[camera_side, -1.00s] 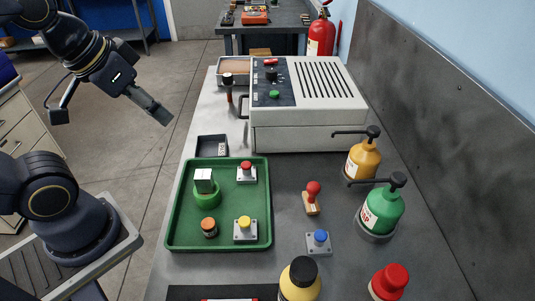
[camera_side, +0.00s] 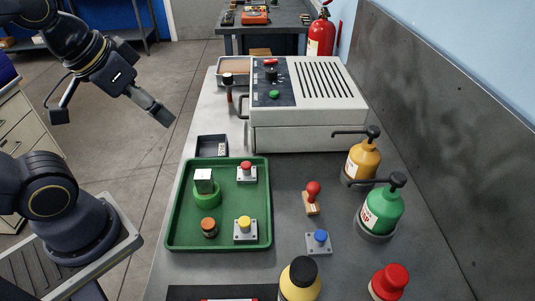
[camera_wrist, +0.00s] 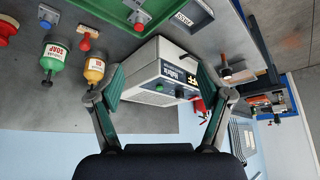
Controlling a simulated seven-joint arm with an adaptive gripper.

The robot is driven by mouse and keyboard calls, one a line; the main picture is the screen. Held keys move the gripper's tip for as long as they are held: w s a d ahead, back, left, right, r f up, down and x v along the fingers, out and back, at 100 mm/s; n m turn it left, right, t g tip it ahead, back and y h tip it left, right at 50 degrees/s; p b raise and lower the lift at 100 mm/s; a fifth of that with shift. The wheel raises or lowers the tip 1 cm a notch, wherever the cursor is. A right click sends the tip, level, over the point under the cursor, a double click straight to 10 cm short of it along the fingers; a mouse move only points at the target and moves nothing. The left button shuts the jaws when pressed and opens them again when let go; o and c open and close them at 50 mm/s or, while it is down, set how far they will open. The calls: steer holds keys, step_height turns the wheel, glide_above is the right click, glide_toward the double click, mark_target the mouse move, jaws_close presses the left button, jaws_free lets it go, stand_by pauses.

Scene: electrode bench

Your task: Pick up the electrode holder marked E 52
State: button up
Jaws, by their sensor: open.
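My gripper (camera_side: 163,113) is in the air left of the bench in the side view, well apart from everything on it. In the wrist view my gripper (camera_wrist: 162,88) has its two fingers wide apart with nothing between them. No marking E 52 is readable in either view, so I cannot tell for sure which thing is the electrode holder. A dark-capped piece with a reddish-brown stem (camera_side: 229,95) is upright beside the machine's left side. A small black tray (camera_side: 201,152) with a white label lies in front of the machine; the label is too small to read.
A white machine (camera_side: 300,138) fills the back of the bench. A green tray (camera_side: 179,230) holds red and yellow buttons, a green ring with a metal block, and an orange-topped jar. A red-handled stamp (camera_side: 312,198), a blue button (camera_side: 318,240) and pump bottles (camera_side: 381,210) stand to the right.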

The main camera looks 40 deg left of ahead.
steer(key=w+a+r+m+t, duration=0.1)
steer(key=w+r+m, duration=0.1)
steer(key=w+r, duration=0.9)
steer(key=n+g, duration=0.2)
steer(key=n, duration=0.1)
glide_above(225, 76)
steer(key=s, duration=0.5)
step_height(225, 76, down, 16)
steer(key=x, duration=0.8)
steer(key=shift+w+a+f, duration=0.25)
steer(key=shift+w, duration=0.15)
steer(key=x, duration=0.6)
steer(key=shift+s+d+f, duration=0.1)
steer(key=shift+d+f, duration=0.1)
steer(key=shift+f, duration=0.1)
